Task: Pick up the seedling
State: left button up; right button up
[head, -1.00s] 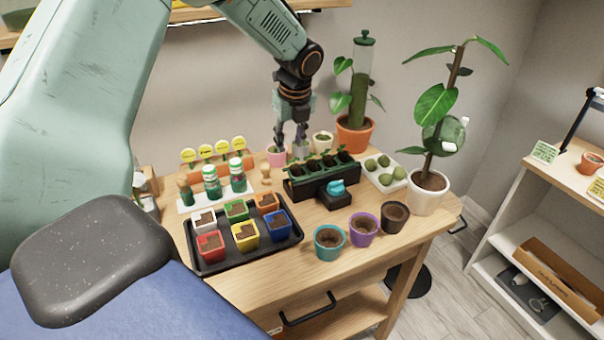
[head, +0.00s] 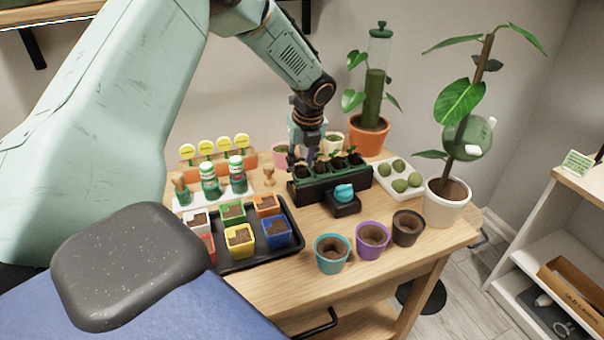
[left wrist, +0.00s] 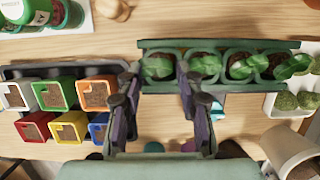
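Several green seedlings stand in a row in a dark planter (head: 335,190) in the middle of the table. The planter also shows in the left wrist view (left wrist: 220,48), where the leftmost seedling (left wrist: 158,66) has small green leaves over dark soil. My left gripper (left wrist: 158,76) is open, with one finger on each side of this leftmost seedling. In the head view my left gripper (head: 308,158) is low over the planter's left end and hides part of it. Contact between fingers and seedling cannot be told. My right gripper is not in view.
A black tray of colored square pots (head: 222,266) stands to the left. A turquoise object on a black block (head: 343,193) stands just in front of the planter. Teal (head: 332,253), purple (head: 373,240) and brown (head: 408,228) pots line the front. A tall potted plant (head: 447,203) stands at right.

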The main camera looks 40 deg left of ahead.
pick_arm(q)
jog(key=shift+a+f, duration=0.1)
jog(key=shift+f, duration=0.7)
jog(key=shift+s+a, duration=0.1)
jog(key=shift+s, duration=0.1)
jog(key=shift+w+f, duration=0.15)
jog(key=shift+w, duration=0.1)
jog(key=shift+c, duration=1.9)
jog(key=shift+s, duration=0.15)
